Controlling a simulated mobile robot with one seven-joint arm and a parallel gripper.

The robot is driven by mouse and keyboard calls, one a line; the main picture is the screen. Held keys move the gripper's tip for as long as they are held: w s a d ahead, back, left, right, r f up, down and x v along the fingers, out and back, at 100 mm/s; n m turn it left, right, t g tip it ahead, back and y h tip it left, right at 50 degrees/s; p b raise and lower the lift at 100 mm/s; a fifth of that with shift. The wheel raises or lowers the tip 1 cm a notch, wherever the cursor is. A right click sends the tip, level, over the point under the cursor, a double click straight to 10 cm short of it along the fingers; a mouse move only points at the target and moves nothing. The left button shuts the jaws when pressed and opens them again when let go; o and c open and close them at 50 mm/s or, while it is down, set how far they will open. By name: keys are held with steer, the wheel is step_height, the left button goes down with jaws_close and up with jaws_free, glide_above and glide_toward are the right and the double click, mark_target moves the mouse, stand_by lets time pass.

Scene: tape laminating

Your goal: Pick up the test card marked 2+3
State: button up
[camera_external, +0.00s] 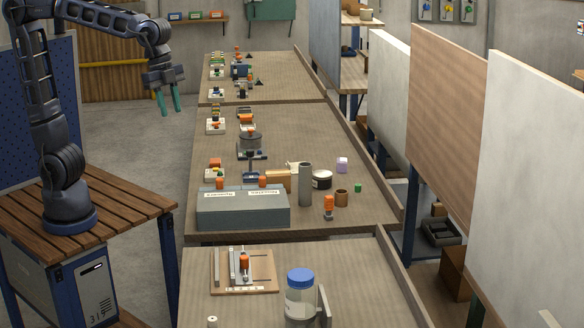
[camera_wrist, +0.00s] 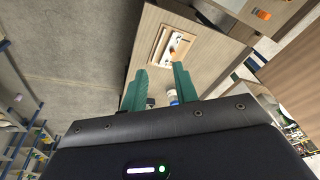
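I cannot make out a test card marked 2+3 in either view. A wooden board (camera_external: 262,284) on the near table bears metal strips, an orange-topped part (camera_external: 244,263) and a row of small pale pieces (camera_external: 244,289), too small to read. The board (camera_wrist: 157,52) also shows in the wrist view, beyond my fingertips. My gripper (camera_external: 170,112) hangs in the air left of the tables, its green fingers apart with nothing between them. In the wrist view my gripper (camera_wrist: 161,78) is also open and empty.
A blue-lidded jar (camera_external: 300,296) stands right of the board. A grey box (camera_external: 243,208) with two labels sits on the middle table, near a grey cylinder (camera_external: 305,184) and several small items. Upright panels (camera_external: 445,95) stand right of the tables. Clear floor lies left of them.

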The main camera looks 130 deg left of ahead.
steer(key=w+a+f+m, duration=0.1)
steer(key=w+a, duration=0.3)
steer(key=a, duration=0.6)
steer(key=w+a+f, duration=0.2)
steer(key=w+a, duration=0.1)
steer(key=a, duration=0.6)
steer(key=a+f+m+h, duration=0.1)
steer(key=a+f, duration=0.2)
steer(key=a, duration=0.6)
steer(key=a+f+m+h, duration=0.1)
steer(key=a+f, duration=0.1)
steer(key=a, duration=0.7)
steer(key=s+a+f, duration=0.4)
steer(key=a+f, duration=0.1)
steer(key=a, duration=0.4)
steer(key=s+a+f, duration=0.3)
steer(key=a+f, duration=0.1)
steer(key=a, duration=0.4)
steer(key=s+a+f+m+t+h, duration=0.1)
steer(key=s+a+f+m, duration=0.1)
steer(key=s+a+f, duration=1.3)
steer(key=x, duration=0.8)
steer(key=shift+a+f, duration=0.1)
steer(key=shift+f, duration=0.2)
jaws_close()
